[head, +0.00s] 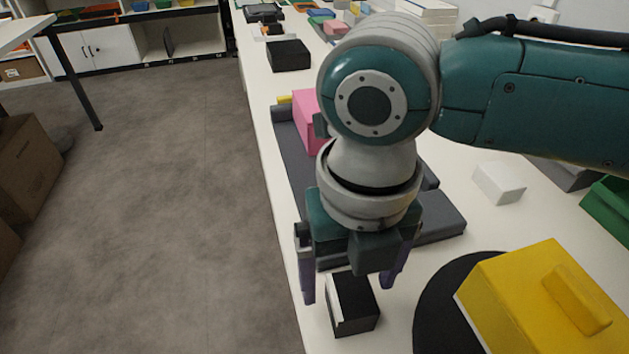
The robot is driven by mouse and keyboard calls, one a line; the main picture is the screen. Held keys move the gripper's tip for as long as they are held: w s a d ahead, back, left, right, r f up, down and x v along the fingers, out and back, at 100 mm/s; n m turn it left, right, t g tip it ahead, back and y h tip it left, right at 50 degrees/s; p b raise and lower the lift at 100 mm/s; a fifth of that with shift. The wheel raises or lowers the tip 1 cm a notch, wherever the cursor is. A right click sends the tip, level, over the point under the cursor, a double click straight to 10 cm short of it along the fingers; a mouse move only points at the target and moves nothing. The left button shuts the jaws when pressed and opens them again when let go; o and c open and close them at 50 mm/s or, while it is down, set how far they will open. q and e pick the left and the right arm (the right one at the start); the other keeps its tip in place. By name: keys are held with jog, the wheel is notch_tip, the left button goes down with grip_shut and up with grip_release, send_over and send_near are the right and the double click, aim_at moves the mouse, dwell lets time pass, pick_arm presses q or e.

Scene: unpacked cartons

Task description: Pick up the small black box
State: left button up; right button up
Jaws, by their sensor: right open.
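The small black box (357,302) stands on the white table near its left edge, at the bottom of the head view. It has a black top and a white face on its left side. My right gripper (348,292) points down over it with its fingers apart. One finger is left of the box and the other is at its upper right. The gripper's body hides part of the area behind the box. I cannot tell whether the fingers touch it. My left gripper is not in view.
A yellow box (513,300) sits on a round black mat (431,312) right of the small box. A pink box (305,118) and dark grey pieces (440,222) lie behind my gripper. A white box (499,182) is at right. Another black box (289,55) stands farther back.

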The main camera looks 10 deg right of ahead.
notch_tip(320, 180, down, 3)
jog(key=shift+d+r+b, duration=0.1)
jog(key=shift+b, duration=0.2)
jog(key=c, duration=1.4)
jog(key=shift+r, duration=0.1)
